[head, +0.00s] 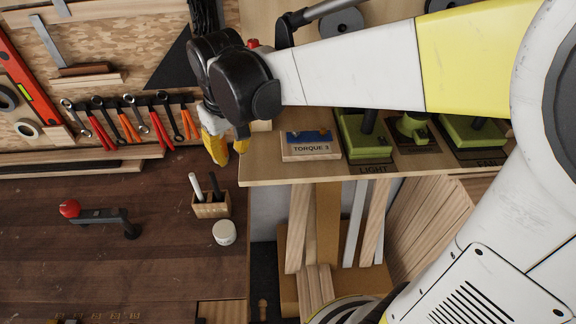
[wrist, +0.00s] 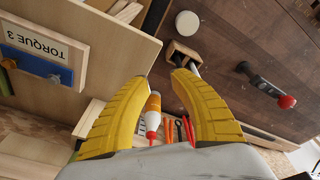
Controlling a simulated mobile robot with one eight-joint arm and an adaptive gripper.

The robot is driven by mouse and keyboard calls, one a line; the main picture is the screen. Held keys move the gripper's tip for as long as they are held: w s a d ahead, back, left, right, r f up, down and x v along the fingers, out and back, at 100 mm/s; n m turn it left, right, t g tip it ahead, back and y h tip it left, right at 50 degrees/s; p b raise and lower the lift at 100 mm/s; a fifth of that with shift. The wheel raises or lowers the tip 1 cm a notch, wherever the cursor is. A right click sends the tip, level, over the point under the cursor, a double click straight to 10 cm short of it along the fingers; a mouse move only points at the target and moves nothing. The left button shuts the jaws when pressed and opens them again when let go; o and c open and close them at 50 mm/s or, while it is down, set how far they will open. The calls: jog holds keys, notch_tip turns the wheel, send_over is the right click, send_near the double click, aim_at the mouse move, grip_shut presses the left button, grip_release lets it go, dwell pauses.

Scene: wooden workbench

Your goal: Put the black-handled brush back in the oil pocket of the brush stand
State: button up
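The wooden brush stand (head: 211,209) is on the dark bench in the head view, with a white handle (head: 196,186) and a black handle (head: 215,187) rising from it. Which pocket the black handle is in, and whether it is fully seated, I cannot tell. My gripper (head: 230,151) is above and behind the stand, by the shelf corner. In the wrist view my gripper (wrist: 167,78) has its yellow fingers apart with nothing visibly gripped. The stand (wrist: 180,52) shows just beyond the fingertips, partly hidden by the right finger.
A white round jar (head: 224,233) is close in front of the stand. A black tool with a red knob (head: 69,208) lies to the left. The shelf (head: 262,172) with labelled blocks is to the right. A white-orange bottle (wrist: 153,118) shows between my fingers, apparently beyond them.

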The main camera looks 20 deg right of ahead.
jog(key=s+d+r+m+t, duration=0.2)
jog(key=s+d+t, duration=0.3)
jog(key=s+d, duration=0.5)
jog(key=s+m, duration=0.1)
jog(key=s, duration=0.2)
jog(key=shift+s+m, duration=0.2)
jog(key=shift+m, duration=0.1)
jog(key=shift+r, duration=0.1)
notch_tip(320, 180, down, 4)
jog(key=b, duration=0.4)
jog(key=shift+f, duration=0.2)
